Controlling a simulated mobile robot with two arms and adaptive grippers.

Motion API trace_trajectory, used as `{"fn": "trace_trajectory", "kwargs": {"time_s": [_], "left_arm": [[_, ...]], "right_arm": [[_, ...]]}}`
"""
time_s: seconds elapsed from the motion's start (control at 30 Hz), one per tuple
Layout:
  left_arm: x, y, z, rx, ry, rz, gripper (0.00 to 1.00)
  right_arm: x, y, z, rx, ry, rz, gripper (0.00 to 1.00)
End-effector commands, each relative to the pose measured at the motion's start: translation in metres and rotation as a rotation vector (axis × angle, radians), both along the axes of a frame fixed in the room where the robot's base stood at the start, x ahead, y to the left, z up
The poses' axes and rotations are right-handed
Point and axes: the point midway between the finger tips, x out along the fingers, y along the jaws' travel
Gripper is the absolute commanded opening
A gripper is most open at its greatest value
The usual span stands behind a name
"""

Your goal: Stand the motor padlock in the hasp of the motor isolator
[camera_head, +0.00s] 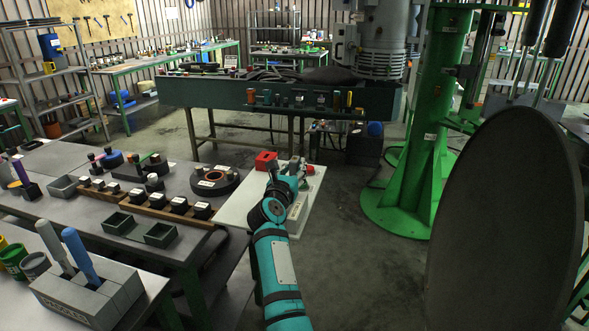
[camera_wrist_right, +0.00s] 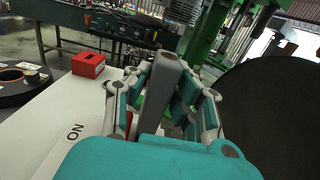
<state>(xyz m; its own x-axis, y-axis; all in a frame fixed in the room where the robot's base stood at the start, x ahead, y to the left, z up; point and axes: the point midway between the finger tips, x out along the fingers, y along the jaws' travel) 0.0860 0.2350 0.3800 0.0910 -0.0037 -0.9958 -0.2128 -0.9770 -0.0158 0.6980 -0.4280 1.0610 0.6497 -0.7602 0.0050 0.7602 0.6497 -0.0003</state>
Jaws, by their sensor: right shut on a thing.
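My right gripper (camera_head: 290,172) is over the far end of the white board (camera_head: 262,205) on the front table. In the right wrist view its fingers (camera_wrist_right: 163,88) are shut on a grey bar-like thing (camera_wrist_right: 158,98) with a round mark near its top. I cannot tell if this is the motor padlock. A red block (camera_head: 265,160) stands on the board left of the gripper and apart from it; it also shows in the right wrist view (camera_wrist_right: 88,65). A sliver of red shows behind the left finger. The isolator's hasp is not clearly visible. My left gripper is not in view.
Left of the board, the grey table holds a black ring-shaped part (camera_head: 214,181), wooden racks with black pieces (camera_head: 168,212) and green trays (camera_head: 160,235). A green column (camera_head: 425,150) stands at the right. A large dark disc (camera_head: 505,230) fills the right foreground.

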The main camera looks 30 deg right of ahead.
Motion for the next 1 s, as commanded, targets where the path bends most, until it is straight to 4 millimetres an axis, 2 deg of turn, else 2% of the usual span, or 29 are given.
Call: {"fn": "trace_trajectory", "kwargs": {"time_s": [0.33, 1.0], "left_arm": [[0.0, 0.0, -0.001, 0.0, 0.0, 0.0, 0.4], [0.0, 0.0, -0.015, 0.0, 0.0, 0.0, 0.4]], "right_arm": [[0.0, 0.0, 0.0, -0.001, -0.001, 0.0, 0.0], [0.0, 0.0, -0.017, -0.001, -0.001, 0.0, 0.0]]}}
